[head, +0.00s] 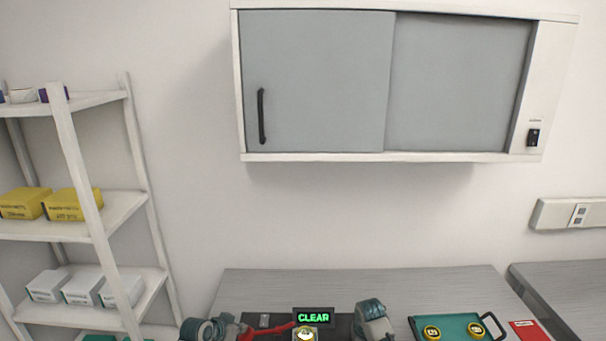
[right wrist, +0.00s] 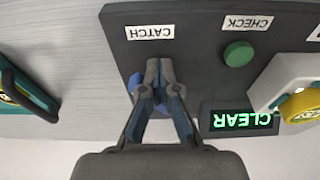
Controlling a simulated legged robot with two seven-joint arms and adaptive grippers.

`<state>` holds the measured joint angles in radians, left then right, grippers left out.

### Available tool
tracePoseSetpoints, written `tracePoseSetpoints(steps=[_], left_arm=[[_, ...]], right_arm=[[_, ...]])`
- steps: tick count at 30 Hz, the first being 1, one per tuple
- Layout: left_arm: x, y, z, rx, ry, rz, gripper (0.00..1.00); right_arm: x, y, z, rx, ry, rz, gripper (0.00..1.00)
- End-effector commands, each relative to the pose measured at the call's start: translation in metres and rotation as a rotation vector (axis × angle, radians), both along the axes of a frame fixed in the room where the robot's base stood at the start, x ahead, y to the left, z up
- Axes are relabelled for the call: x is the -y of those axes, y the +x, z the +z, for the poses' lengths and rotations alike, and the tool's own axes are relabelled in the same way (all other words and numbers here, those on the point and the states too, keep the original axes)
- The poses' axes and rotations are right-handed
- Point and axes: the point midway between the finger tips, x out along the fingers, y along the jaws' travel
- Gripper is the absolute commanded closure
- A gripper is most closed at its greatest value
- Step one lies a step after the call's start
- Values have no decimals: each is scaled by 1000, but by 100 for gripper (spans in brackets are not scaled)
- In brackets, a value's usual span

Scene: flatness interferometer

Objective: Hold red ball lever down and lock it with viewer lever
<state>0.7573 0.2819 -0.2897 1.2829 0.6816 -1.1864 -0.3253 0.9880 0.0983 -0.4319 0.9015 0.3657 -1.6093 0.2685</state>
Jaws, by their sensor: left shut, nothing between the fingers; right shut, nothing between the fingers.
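A red lever (head: 270,331) shows at the bottom of the head view, left of the green CLEAR display (head: 313,316). My left gripper (head: 226,322) is at the red lever's left end, cut by the frame edge; I cannot tell whether they touch. My right gripper (right wrist: 154,68) is shut and empty in the right wrist view, over the dark panel (right wrist: 180,60) by the CATCH label (right wrist: 150,32). A blue part (right wrist: 133,84) shows partly behind its fingers; I cannot tell whether it is the viewer lever. My right arm hides part of the panel in the head view.
A green button (right wrist: 238,53) sits by the CHECK label. A white block with a yellow round piece (right wrist: 302,105) stands beside the display. A teal tray (head: 459,322) with two yellow round pieces and a red card (head: 528,329) lie right. Shelves stand left; a cabinet hangs above.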

Motion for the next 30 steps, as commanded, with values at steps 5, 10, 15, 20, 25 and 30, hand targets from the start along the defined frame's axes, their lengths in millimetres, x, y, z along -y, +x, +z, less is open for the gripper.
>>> tracePoseSetpoints(steps=[5,10,15,20,25,30], left_arm=[[1,-1,-2,-4,0,-2,100],[1,-1,-2,-4,0,-2,100],[1,-1,-2,-4,0,-2,100],[1,-1,-2,-4,0,-2,100],[1,-1,-2,-4,0,-2,100],[1,-1,-2,-4,0,-2,100]], right_arm=[[2,0,0,0,0,0,100],[2,0,0,0,0,0,100],[5,0,0,0,0,-1,100],[10,-1,0,0,0,-1,100],[11,-1,0,0,0,-1,100],[11,-1,0,0,0,0,100]])
